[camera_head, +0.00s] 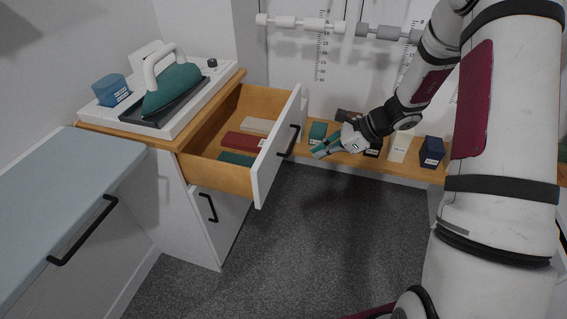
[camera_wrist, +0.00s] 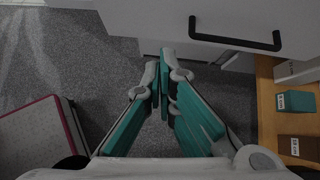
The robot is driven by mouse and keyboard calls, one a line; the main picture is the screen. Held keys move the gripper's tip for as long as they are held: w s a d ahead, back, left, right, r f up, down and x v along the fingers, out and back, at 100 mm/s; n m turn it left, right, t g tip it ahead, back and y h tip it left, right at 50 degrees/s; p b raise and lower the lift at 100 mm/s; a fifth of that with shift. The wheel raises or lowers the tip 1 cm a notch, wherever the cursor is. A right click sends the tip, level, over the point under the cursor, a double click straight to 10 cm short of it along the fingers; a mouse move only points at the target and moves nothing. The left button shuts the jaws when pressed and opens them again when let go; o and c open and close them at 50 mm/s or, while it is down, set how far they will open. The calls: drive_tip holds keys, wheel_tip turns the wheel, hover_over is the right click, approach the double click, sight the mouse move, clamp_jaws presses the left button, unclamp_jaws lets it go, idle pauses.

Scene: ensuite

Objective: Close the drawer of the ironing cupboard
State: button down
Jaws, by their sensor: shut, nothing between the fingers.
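The ironing cupboard (camera_head: 172,195) stands at the left with an iron (camera_head: 172,88) on its top. Its upper drawer (camera_head: 277,150) is pulled well out, showing a red, a green and a beige block inside. The drawer front has a black handle (camera_head: 289,142), also seen in the wrist view (camera_wrist: 235,36). My gripper (camera_head: 320,152) is shut and empty, to the right of the drawer front and apart from it in the head view. The wrist view shows its teal fingers (camera_wrist: 163,80) together, below and left of the handle. A lower front with a black handle (camera_head: 208,207) is closed.
A low wooden shelf (camera_head: 350,160) with labelled blocks, including a dark blue one (camera_head: 431,152), runs along the back wall behind my gripper. A grey-blue worktop (camera_head: 65,205) stands at the near left. The carpet (camera_head: 310,240) before the drawer is clear.

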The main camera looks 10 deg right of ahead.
sight(218, 158)
drive_tip(key=shift+m, duration=0.6)
drive_tip(key=shift+w+r+x, duration=0.1)
drive_tip(key=shift+w+x, duration=0.15)
drive_tip(key=shift+x, duration=2.1)
drive_tip(key=shift+w+r+x, duration=0.1)
drive_tip(key=shift+w+x, duration=0.15)
drive_tip(key=shift+x, duration=2.15)
drive_tip(key=shift+w+r+x, duration=0.1)
drive_tip(key=shift+w+x, duration=0.15)
drive_tip(key=shift+x, duration=2.1)
drive_tip(key=shift+d, duration=0.1)
drive_tip(key=w+a+b, duration=0.2)
drive_tip(key=w+a, duration=0.2)
drive_tip(key=a, duration=0.2)
drive_tip(key=w+a+b, duration=0.2)
drive_tip(key=w+a, duration=0.2)
drive_tip(key=a, duration=0.3)
drive_tip(key=w+a+b, duration=0.3)
drive_tip(key=a, duration=0.4)
drive_tip(key=shift+w+a+f, duration=0.1)
drive_tip(key=shift+w+a, duration=0.15)
drive_tip(key=shift+w, duration=0.15)
drive_tip(key=shift+w+a, duration=0.3)
drive_tip(key=shift+a, duration=0.35)
